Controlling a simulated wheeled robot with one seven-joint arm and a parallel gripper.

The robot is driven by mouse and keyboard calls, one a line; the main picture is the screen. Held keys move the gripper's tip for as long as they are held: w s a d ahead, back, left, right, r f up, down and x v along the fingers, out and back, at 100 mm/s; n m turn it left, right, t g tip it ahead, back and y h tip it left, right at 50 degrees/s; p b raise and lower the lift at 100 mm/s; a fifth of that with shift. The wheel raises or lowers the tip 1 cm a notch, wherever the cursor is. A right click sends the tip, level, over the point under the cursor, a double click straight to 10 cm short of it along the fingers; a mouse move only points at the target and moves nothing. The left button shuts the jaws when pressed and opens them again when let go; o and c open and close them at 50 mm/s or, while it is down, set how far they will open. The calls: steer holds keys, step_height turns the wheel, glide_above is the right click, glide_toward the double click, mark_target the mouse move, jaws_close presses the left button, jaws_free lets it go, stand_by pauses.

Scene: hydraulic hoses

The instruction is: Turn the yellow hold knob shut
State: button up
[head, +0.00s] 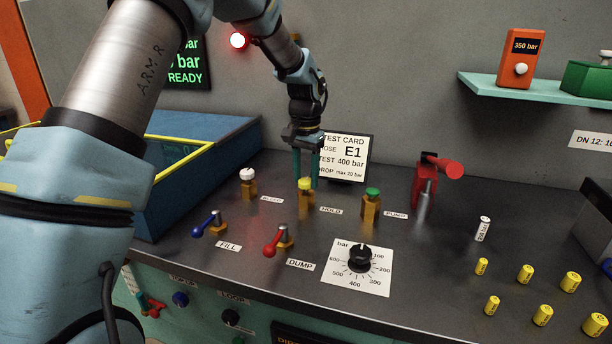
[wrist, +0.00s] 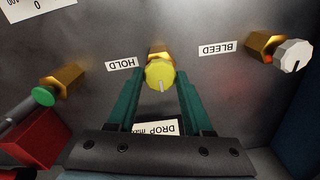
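The yellow hold knob (head: 305,184) sits on a brass valve body on the dark bench top, behind the HOLD label (head: 331,210). In the wrist view the yellow knob (wrist: 160,73) shows a pale pointer mark toward the picture's bottom. My gripper (head: 306,182) comes down from above with its two teal fingers apart. In the wrist view my gripper (wrist: 160,76) has one fingertip on each side of the knob, with narrow gaps that look clear of it. Whether either finger touches the knob is hard to tell.
A white bleed knob (head: 247,174) and a green pump knob (head: 372,192) flank it. Blue (head: 205,225) and red (head: 276,241) levers stand in front. A test card (head: 346,158) stands close behind my fingers. A red handled valve (head: 427,180) is to the right.

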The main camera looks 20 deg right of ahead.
jaws_close()
steer(key=shift+m, duration=0.4)
steer(key=m+p, duration=0.1)
steer(key=m, duration=0.2)
steer(key=shift+r+m+p, duration=0.1)
steer(key=shift+m+p, duration=0.25)
steer(key=shift+m, duration=0.05)
steer(key=m+p, duration=0.1)
steer(key=m, duration=0.3)
steer(key=shift+m, duration=0.3)
steer(key=m+p, duration=0.2)
steer(key=m, duration=0.2)
steer(key=shift+m, duration=0.3)
steer(key=shift+m+p, duration=1)
steer(key=shift+m, duration=1)
